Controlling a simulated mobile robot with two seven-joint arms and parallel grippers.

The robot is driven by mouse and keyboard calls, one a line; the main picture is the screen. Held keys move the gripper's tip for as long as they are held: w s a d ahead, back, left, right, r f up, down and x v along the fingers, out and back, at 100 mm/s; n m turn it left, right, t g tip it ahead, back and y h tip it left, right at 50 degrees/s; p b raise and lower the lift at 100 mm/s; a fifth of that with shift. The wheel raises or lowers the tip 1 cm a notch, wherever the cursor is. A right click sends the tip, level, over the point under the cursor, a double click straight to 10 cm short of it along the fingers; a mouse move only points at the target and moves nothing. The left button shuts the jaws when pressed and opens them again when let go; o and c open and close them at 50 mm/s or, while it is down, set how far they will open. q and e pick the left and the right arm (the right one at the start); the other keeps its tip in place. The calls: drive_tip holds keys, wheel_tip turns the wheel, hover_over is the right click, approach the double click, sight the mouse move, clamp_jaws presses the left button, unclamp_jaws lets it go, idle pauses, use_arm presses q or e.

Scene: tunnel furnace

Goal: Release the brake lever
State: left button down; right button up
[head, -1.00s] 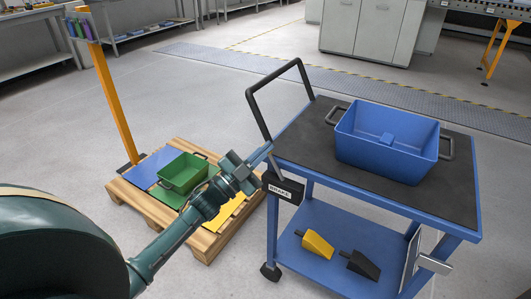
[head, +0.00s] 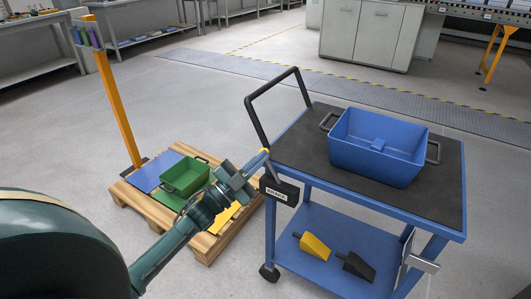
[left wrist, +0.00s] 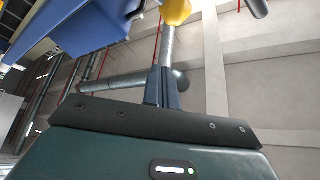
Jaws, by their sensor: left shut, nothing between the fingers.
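The brake lever (head: 272,170) is a thin grey rod rising from a black box marked BRAKE (head: 281,190) at the left end of the blue cart (head: 355,216). It leans left at the top and has a yellow knob (head: 265,151). My left gripper (head: 261,158) is at the upper lever, just below the knob; its fingers are shut with nothing between them. In the left wrist view the yellow knob (left wrist: 175,11) and grey rod (left wrist: 167,46) show beyond the shut fingertips (left wrist: 162,72). Whether they touch the lever I cannot tell. My right gripper is out of view.
A black push handle (head: 262,110) rises beside the lever. A blue bin (head: 362,158) stands on the cart top; yellow (head: 313,246) and black (head: 356,266) wedges lie on its lower shelf. A pallet (head: 206,246) with a green bin (head: 184,176) stands at left.

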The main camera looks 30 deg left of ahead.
use_arm(q)
drive_tip(key=v, duration=0.7)
drive_tip(key=shift+w+a, duration=0.2)
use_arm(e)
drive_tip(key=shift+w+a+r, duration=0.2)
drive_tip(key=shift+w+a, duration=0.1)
use_arm(q)
drive_tip(key=shift+f, duration=0.1)
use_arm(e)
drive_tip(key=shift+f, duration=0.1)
